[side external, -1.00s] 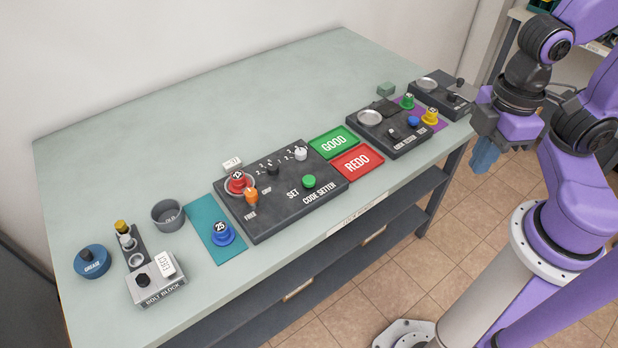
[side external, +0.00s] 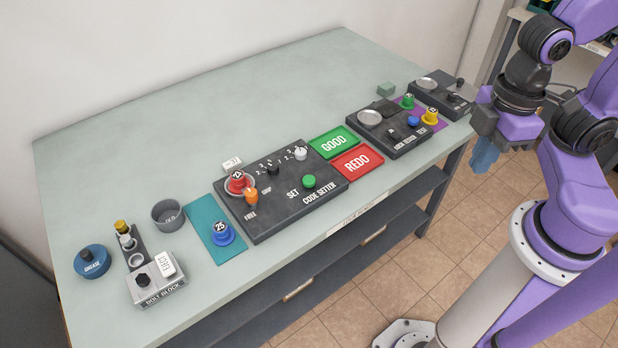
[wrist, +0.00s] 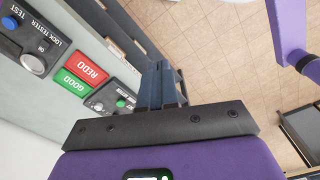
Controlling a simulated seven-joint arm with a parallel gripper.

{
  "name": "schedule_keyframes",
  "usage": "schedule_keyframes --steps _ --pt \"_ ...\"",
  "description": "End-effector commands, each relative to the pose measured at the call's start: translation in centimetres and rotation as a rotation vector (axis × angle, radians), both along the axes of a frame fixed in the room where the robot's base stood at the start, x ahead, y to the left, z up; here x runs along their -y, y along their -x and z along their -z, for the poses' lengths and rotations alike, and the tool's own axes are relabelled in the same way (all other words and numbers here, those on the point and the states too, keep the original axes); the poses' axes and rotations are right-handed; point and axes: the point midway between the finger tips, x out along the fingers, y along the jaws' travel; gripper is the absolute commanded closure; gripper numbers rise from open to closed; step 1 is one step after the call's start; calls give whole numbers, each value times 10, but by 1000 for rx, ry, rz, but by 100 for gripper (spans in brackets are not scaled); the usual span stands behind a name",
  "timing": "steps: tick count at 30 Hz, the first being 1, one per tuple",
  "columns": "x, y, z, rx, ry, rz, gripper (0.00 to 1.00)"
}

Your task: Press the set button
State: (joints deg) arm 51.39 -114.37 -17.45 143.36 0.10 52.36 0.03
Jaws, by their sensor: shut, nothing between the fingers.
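The code setter (side external: 277,204) is a dark box near the front middle of the table. Its green set button (side external: 309,181) is beside the word SET on its right part. A red lock piece (side external: 237,181) sits at its left end, by an orange knob (side external: 251,195). In the wrist view the green button (wrist: 121,103) shows just left of my fingers. My gripper (side external: 484,158) is shut and empty. It hangs right of the table's front edge, well apart from the button. In the wrist view its blue fingers (wrist: 163,72) are together.
A green GOOD pad (side external: 333,143) and a red REDO pad (side external: 357,162) lie right of the code setter. The lock tester (side external: 392,142) stands farther right, nearer my gripper. A blue lock piece (side external: 222,233) and bolt block (side external: 157,288) are left. The table's back (side external: 200,110) is clear.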

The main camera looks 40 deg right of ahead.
Motion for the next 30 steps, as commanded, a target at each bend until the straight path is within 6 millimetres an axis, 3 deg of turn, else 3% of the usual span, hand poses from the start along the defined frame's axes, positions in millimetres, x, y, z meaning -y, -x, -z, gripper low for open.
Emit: schedule_keyframes --steps 8,14,24,30 --pt "-1 -1 0 1 -2 5 100" --pt "-24 -21 8 22 -63 112 100" --pt "-95 -117 40 105 -326 553 100" --pt "-120 -183 61 157 -499 817 100"
